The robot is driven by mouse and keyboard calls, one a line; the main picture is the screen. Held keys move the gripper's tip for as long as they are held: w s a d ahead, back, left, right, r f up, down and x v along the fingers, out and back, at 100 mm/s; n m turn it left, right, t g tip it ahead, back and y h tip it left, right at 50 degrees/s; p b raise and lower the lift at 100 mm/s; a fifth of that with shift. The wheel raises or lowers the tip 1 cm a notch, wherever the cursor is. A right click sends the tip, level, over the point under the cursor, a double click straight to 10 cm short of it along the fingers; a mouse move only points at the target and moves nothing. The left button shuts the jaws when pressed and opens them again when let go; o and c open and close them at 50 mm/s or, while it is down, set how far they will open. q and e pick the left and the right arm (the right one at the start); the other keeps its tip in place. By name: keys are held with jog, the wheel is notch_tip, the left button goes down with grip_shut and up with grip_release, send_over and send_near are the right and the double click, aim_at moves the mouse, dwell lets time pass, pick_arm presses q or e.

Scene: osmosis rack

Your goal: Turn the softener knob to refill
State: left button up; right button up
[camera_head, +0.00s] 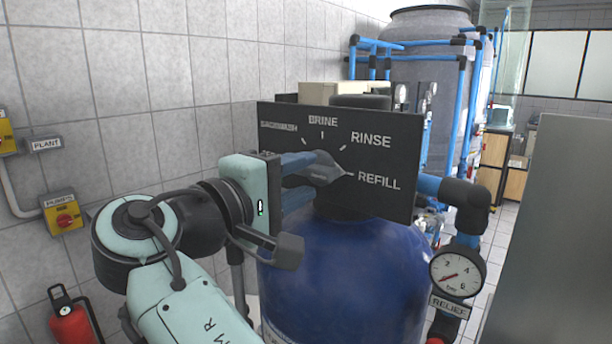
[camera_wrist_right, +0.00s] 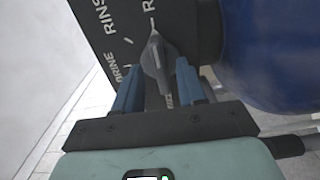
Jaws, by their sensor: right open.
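The softener knob (camera_head: 325,168) is a dark grey pointer knob on the black control panel (camera_head: 395,138) above a blue tank. Its tapered end points right, at or very near the REFILL tick. The right wrist view shows the knob (camera_wrist_right: 155,58) with a tapered tip toward a white tick and the cut-off R label. My right gripper (camera_head: 306,176) is open, with blue fingers around the knob's near end. In the right wrist view, the open gripper (camera_wrist_right: 160,68) has one finger on each side of the knob with visible gaps. My left gripper is not in view.
The blue tank (camera_head: 350,270) stands directly below the panel. A pressure gauge (camera_head: 457,271) and blue pipe are at its right. A tiled wall is behind my arm. A grey cabinet (camera_head: 560,230) stands at the far right.

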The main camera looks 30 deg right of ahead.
jog(key=v, duration=1.1)
jog(key=shift+s+a+p, duration=0.15)
jog(key=shift+a+p, duration=0.1)
jog(key=shift+p, duration=0.1)
jog(key=shift+f, duration=0.1)
